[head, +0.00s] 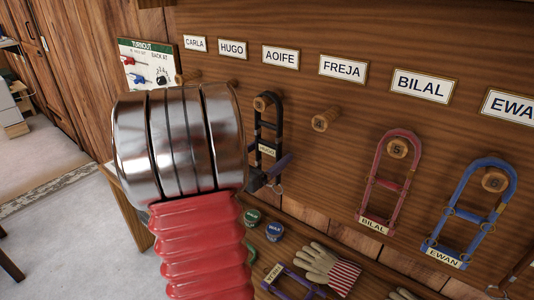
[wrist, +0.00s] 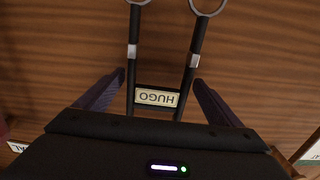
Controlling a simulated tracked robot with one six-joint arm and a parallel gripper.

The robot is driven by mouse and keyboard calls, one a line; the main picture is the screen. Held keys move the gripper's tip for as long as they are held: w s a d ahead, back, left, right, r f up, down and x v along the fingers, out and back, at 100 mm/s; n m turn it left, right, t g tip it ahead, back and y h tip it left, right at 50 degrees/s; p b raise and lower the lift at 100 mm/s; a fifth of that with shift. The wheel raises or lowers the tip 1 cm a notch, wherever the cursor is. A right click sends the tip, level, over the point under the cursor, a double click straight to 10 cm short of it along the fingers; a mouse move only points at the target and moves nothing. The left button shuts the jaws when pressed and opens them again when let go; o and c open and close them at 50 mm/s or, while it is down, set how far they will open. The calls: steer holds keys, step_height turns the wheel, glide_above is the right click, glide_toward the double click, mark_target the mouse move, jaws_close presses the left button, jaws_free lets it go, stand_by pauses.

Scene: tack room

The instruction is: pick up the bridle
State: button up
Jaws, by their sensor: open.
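A black bridle (head: 267,127) with a HUGO tag hangs on a wooden peg (head: 263,102) below the AOIFE nameplate. In the wrist view its two black straps (wrist: 190,70) and upside-down tag (wrist: 157,97) lie between my gripper's fingers (wrist: 160,82). The fingers are open, one on each side, with gaps to the straps. In the head view my arm hides much of my gripper. A red bridle (head: 378,185) tagged BILAL and a blue bridle (head: 463,215) tagged EWAN hang further right. A purple bridle (head: 290,282) lies below on the ledge.
The peg (head: 325,120) below the FREJA nameplate is bare. Striped gloves (head: 330,268) and two round tins (head: 252,216) are on the ledge below the board. A TURNOUT board (head: 148,65) stands at the left. Open floor (head: 70,240) is at lower left.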

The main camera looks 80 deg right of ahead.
steer(key=shift+c, duration=0.4)
steer(key=shift+r, duration=0.1)
steer(key=c, duration=1.5)
